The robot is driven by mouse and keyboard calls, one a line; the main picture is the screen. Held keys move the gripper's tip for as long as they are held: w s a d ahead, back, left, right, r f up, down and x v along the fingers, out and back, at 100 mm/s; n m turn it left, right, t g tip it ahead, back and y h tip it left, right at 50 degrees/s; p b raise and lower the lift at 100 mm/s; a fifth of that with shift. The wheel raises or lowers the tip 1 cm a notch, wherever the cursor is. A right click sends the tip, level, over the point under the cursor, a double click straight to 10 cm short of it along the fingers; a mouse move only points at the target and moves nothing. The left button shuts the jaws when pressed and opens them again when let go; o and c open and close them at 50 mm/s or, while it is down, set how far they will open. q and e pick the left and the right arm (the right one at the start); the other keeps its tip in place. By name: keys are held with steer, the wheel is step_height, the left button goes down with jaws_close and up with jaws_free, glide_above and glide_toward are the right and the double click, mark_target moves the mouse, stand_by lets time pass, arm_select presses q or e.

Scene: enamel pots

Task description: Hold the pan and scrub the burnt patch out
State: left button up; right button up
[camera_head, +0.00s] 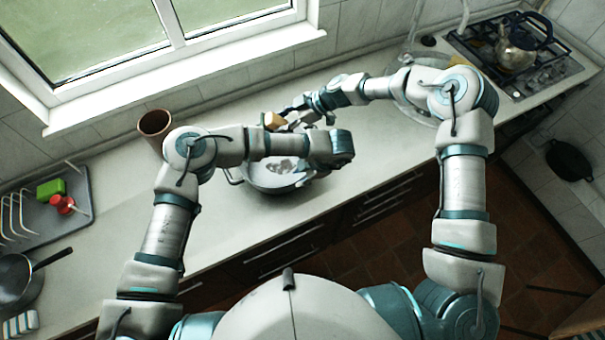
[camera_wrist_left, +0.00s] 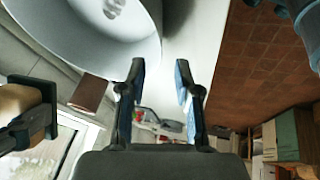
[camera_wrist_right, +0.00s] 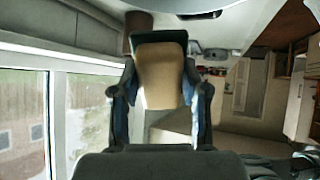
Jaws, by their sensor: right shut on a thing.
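The pan (camera_head: 262,184) is pale and round and stands on the counter, with a loop handle at its left side. A greyish blotch (camera_head: 283,166) shows on its inside; my left arm partly covers the pan. In the left wrist view the pan (camera_wrist_left: 85,35) lies beside my left gripper (camera_wrist_left: 160,68), whose fingers are apart with nothing between them, close to the rim. My right gripper (camera_wrist_right: 160,75) is shut on a tan sponge (camera_wrist_right: 160,78) with a dark green face. The sponge (camera_head: 273,120) is held behind the pan, apart from it.
A brown cup (camera_head: 154,124) stands behind my left arm. A grey rack (camera_head: 75,205) with a green sponge (camera_head: 50,188) and a red item (camera_head: 62,203) is at left. A kettle (camera_head: 517,45) sits on the stove.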

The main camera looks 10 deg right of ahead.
mark_target(286, 187)
arm_select(q)
steer(key=x, duration=1.1)
steer(key=shift+a+f, duration=0.15)
steer(key=shift+f, duration=0.15)
jaws_close()
